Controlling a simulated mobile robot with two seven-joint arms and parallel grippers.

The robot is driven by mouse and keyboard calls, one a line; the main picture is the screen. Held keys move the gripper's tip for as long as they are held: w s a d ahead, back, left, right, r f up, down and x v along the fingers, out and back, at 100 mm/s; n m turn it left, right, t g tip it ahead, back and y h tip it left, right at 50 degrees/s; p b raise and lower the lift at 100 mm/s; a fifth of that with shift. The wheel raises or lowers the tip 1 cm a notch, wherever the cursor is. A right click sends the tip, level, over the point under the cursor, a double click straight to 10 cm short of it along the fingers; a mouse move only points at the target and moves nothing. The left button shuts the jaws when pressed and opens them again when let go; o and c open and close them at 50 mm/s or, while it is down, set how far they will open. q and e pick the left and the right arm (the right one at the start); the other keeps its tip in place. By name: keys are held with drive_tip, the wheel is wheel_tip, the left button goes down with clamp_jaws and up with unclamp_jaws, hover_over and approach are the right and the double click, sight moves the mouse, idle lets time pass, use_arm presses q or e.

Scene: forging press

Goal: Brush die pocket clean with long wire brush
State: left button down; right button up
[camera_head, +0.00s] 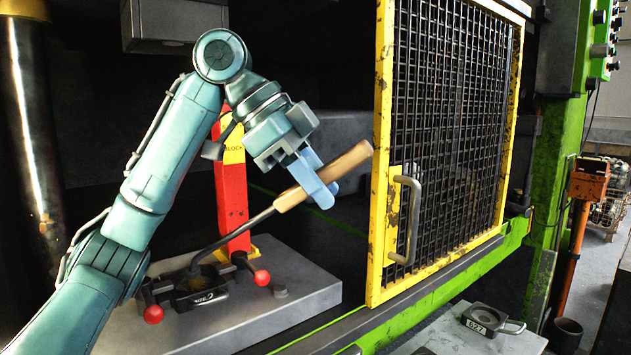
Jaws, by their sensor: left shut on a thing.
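My left gripper (318,184) is shut on the wooden handle (345,163) of the long wire brush. The brush's dark bent rod (243,228) runs down and left from the handle to the die (197,292). The brush's far end is at the die pocket; the bristles are too small to make out. The die is a dark block on the grey press bed (265,320), with a red-knobbed lever on either side. My right gripper is not in view.
A yellow-framed mesh guard door (455,130) stands right of the handle, whose end is close to the frame. A red and yellow block post (231,195) rises behind the die.

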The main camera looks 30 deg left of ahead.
use_arm(q)
drive_tip(key=shift+s+d+r, duration=0.1)
drive_tip(key=shift+d, duration=0.1)
drive_tip(key=shift+a, duration=0.2)
drive_tip(key=shift+w+a, duration=0.3)
drive_tip(key=shift+a, duration=0.15)
drive_tip(key=shift+s+d, duration=0.1)
drive_tip(key=shift+d, duration=0.15)
drive_tip(key=shift+s+d, duration=0.2)
drive_tip(key=shift+d, duration=0.3)
drive_tip(key=shift+a, duration=0.15)
idle(0.3)
drive_tip(key=shift+w+a, duration=0.25)
drive_tip(key=shift+a, duration=0.3)
